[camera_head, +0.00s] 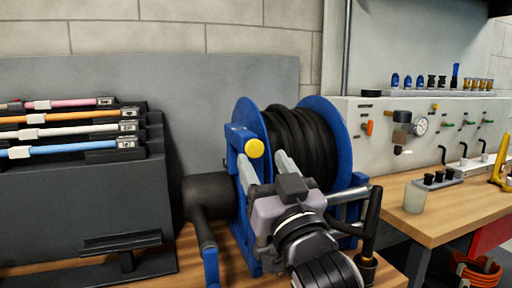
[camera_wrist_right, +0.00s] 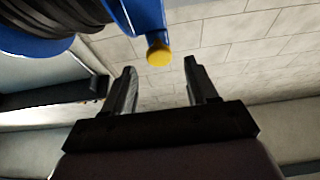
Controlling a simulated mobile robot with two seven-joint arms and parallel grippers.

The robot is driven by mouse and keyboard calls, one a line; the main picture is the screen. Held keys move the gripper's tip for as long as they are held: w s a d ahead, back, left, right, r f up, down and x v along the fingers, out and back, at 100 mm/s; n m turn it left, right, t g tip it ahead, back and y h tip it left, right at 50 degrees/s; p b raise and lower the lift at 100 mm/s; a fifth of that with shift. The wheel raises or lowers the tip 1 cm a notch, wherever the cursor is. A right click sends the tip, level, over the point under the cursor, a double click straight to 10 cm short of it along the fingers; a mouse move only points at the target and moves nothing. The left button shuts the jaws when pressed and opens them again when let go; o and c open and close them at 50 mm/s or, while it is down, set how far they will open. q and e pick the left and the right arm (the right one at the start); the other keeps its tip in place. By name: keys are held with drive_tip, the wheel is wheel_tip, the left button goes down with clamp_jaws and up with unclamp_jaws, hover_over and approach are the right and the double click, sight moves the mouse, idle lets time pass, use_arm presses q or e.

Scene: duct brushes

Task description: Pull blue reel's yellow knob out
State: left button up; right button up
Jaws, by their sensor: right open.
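The blue reel (camera_head: 243,117) stands on the bench in the head view, wound with black hose (camera_head: 300,140). Its round yellow knob (camera_head: 254,148) sits on the blue frame at the left side. My right gripper (camera_head: 262,158) is open and empty, with its fingers pointing toward the knob. In the right wrist view, the yellow knob (camera_wrist_right: 159,56) shows at the end of a blue bracket, just beyond and between the open fingertips (camera_wrist_right: 160,66). The fingers do not appear to touch it. My left gripper is not in view.
A dark rack (camera_head: 80,200) with colored brushes stands at the left. A dark cylinder (camera_head: 208,192) sits left of the reel. At the right are a panel with a gauge (camera_head: 420,125) and a bench with a cup (camera_head: 414,198). A grey board (camera_head: 200,80) stands behind.

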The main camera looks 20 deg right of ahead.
sight(256, 149)
drive_tip(key=shift+x, duration=2.75)
clamp_jaws()
